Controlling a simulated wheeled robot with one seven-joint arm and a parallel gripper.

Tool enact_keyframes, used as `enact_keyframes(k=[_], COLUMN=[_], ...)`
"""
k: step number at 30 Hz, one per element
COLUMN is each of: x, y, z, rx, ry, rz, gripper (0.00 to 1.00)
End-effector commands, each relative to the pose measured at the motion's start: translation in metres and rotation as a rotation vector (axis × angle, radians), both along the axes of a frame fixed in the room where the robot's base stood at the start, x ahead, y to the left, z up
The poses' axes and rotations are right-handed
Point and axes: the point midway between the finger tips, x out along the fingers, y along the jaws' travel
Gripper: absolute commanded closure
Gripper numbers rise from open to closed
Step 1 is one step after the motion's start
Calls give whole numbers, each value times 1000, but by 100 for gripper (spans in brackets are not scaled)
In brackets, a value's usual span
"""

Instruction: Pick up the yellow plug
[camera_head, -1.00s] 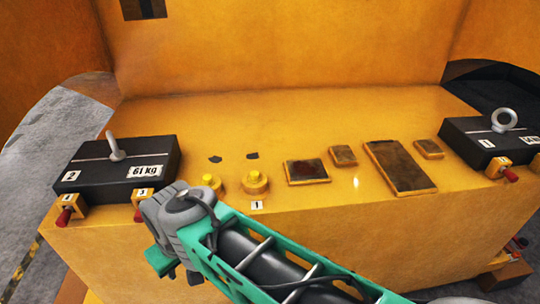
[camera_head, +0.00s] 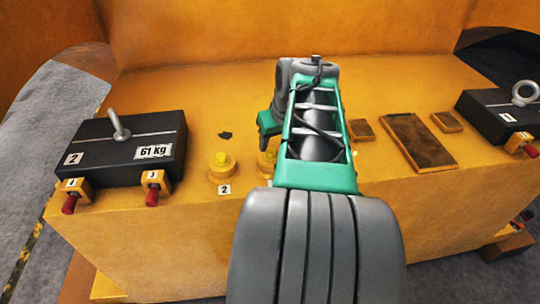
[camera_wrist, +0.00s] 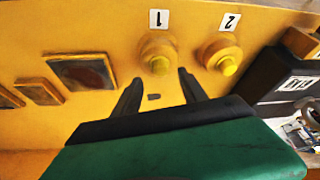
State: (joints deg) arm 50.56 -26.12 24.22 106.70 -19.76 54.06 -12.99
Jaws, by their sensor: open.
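Two yellow plugs sit in round yellow bosses on the casting's top. The plug by label 2 (camera_head: 221,158) is in plain view in the head view and also shows in the wrist view (camera_wrist: 228,66). The plug by label 1 (camera_wrist: 159,65) is partly hidden behind my arm in the head view. My gripper (camera_head: 265,144) is over the casting beside the label 1 plug. In the wrist view its two dark fingers (camera_wrist: 160,84) are spread and empty, pointing toward that plug, with nothing between them but the yellow surface and a small dark patch.
A black 61 kg block (camera_head: 110,150) with an upright eye bolt stands at left. Another black block (camera_head: 500,112) with a ring stands at right. Flat brown plates (camera_head: 418,140) lie right of my arm. Red-tipped pins (camera_head: 152,196) project at the front edge.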

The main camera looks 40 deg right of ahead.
Motion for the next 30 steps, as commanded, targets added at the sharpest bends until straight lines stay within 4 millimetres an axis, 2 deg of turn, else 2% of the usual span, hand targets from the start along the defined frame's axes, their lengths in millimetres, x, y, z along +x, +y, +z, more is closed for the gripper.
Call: enact_keyframes(k=[8, 16, 30], x=[20, 22, 22], y=[-5, -6, -7], z=[-41, -45, -45], rx=[2, 0, 0], ry=[2, 0, 0], rz=[3, 1, 1], gripper=[50, 51, 89])
